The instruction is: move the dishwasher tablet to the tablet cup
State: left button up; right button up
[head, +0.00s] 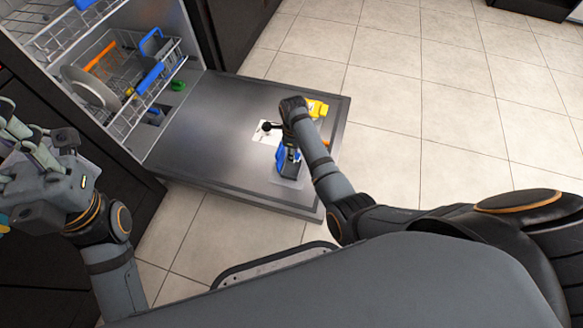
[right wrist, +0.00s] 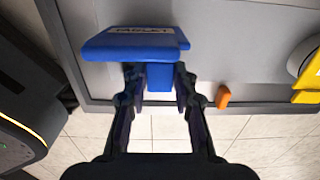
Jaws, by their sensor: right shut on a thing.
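The dishwasher tablet (right wrist: 150,42) is a blue piece with a flat plate marked TABLET and a narrower block below it. My right gripper (right wrist: 158,85) is shut on this narrower block. In the head view, blue (head: 280,158) shows beside my right gripper (head: 288,150), over the open dishwasher door; the arm hides part of it. I cannot tell whether it touches the door. I cannot make out the tablet cup for sure; a white plate (head: 264,133) lies on the door left of the gripper. My left gripper (head: 35,150) is at the far left, away from the door; its jaw state is unclear.
The open door (head: 220,110) reaches out from the dishwasher. A yellow item (head: 317,108) is on it near the outer edge, with a small orange piece (right wrist: 223,97) nearby. The pulled-out rack (head: 150,92) holds dishes. Tiled floor (head: 420,110) lies clear beyond.

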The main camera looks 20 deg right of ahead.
aim_at(292, 170)
jog(key=shift+s+a+f, duration=0.4)
jog(key=shift+s+f, duration=0.1)
jog(key=shift+f, duration=0.3)
jog(key=f+b, duration=0.3)
jog(key=f, duration=0.1)
jog(key=shift+s+a, duration=0.15)
jog(key=shift+s, duration=0.1)
jog(key=shift+r, duration=0.2)
jog(key=o, duration=0.5)
jog(key=shift+f, duration=0.2)
jog(key=shift+o, duration=0.2)
